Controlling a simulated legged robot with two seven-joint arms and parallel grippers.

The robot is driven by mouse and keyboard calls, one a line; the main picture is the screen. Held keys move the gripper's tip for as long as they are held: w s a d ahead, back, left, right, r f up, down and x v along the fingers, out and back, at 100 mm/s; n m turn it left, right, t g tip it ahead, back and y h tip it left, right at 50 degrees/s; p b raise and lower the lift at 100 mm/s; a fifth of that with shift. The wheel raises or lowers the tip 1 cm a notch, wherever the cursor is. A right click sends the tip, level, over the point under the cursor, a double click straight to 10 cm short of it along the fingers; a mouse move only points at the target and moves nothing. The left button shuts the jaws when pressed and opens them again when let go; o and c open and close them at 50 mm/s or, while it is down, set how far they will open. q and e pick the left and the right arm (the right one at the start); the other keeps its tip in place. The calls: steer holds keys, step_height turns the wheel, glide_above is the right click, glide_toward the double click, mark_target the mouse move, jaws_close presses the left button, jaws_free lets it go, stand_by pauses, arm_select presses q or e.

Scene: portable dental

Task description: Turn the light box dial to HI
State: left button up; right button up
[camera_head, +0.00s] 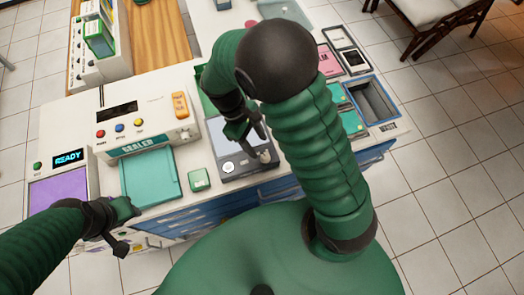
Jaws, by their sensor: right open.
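The light box (222,136) is a grey unit with a pale panel, near the front edge of the counter. A whitish round marking or control (228,168) shows on the left of its dark front strip. A small grey knob-like piece (264,156) shows at the right of the strip. I cannot tell for certain which is the dial, and its setting is too small to read. My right gripper (245,138) is open above the light box, close to the knob-like piece; I cannot tell whether they touch. My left gripper (122,228) is at the counter's front edge, its jaw state unclear.
A sealer (140,118) with a teal tray (150,175) stands left of the light box. A small green box (200,180) sits between them. A READY display unit (68,159) is at far left. A grey bin (372,100) is at right. My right arm hides part of the counter.

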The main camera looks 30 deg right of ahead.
mark_target(265, 155)
steer(key=x, duration=0.5)
steer(key=shift+d+f, duration=0.15)
steer(key=shift+d, duration=0.2)
steer(key=shift+s+f, duration=0.2)
steer(key=shift+f, duration=0.15)
steer(key=shift+a, duration=0.3)
steer(key=shift+c, duration=0.9)
steer(key=shift+d, duration=0.1)
jaws_close()
